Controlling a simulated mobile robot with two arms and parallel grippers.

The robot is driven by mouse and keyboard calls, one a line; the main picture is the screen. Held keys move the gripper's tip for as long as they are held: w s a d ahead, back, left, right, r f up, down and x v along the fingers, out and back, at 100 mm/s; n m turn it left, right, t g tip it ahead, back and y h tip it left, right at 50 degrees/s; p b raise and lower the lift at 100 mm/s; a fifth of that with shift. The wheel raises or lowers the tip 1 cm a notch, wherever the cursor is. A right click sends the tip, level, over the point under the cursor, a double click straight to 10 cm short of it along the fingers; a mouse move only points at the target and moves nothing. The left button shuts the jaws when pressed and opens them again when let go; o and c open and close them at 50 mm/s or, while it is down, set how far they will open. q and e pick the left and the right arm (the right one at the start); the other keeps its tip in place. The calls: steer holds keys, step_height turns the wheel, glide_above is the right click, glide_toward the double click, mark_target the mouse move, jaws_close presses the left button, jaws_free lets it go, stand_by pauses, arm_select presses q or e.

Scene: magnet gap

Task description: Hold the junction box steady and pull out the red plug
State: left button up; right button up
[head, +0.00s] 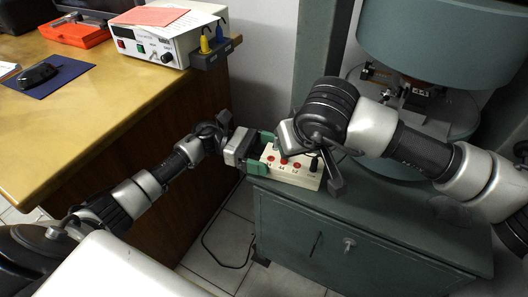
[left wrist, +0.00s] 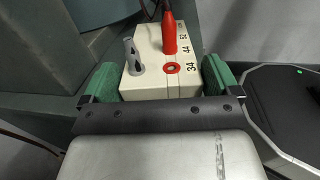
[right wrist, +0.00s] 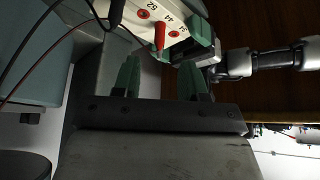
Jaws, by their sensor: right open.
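The cream junction box (head: 290,176) sits on the green cabinet with red sockets and printed numbers on top. My left gripper (head: 262,150) has its green fingers on either side of one end of the box; in the left wrist view they appear to press its sides. The red plug (left wrist: 168,32) stands upright in the box in the left wrist view. In the right wrist view the red plug (right wrist: 160,36) is beyond the fingertips of my right gripper (right wrist: 160,72), which is open and empty. In the head view the right gripper partly hides the box.
A grey plug (left wrist: 133,58) and a dark plug (right wrist: 117,12) with a cable stand in the box. The green cabinet (head: 390,225) has free top surface at the right. A wooden desk (head: 100,105) with a power supply (head: 165,38) is at the left. A large green machine (head: 440,38) stands behind.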

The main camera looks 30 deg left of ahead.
arm_select(q)
steer(key=c, duration=0.7)
arm_select(e)
steer(key=shift+o, duration=0.5)
steer(key=r, duration=0.2)
steer(key=shift+w+a+r+m+h, duration=0.15)
steer(key=shift+a+r+m+h, duration=0.2)
steer(key=shift+a+m+h, duration=0.05)
steer(key=shift+g+h, duration=0.3)
steer(key=x, duration=1.1)
steer(key=shift+w+a, duration=0.1)
steer(key=shift+a, duration=0.15)
jaws_close()
steer(key=shift+r, duration=1.15)
steer(key=shift+r, duration=2.6)
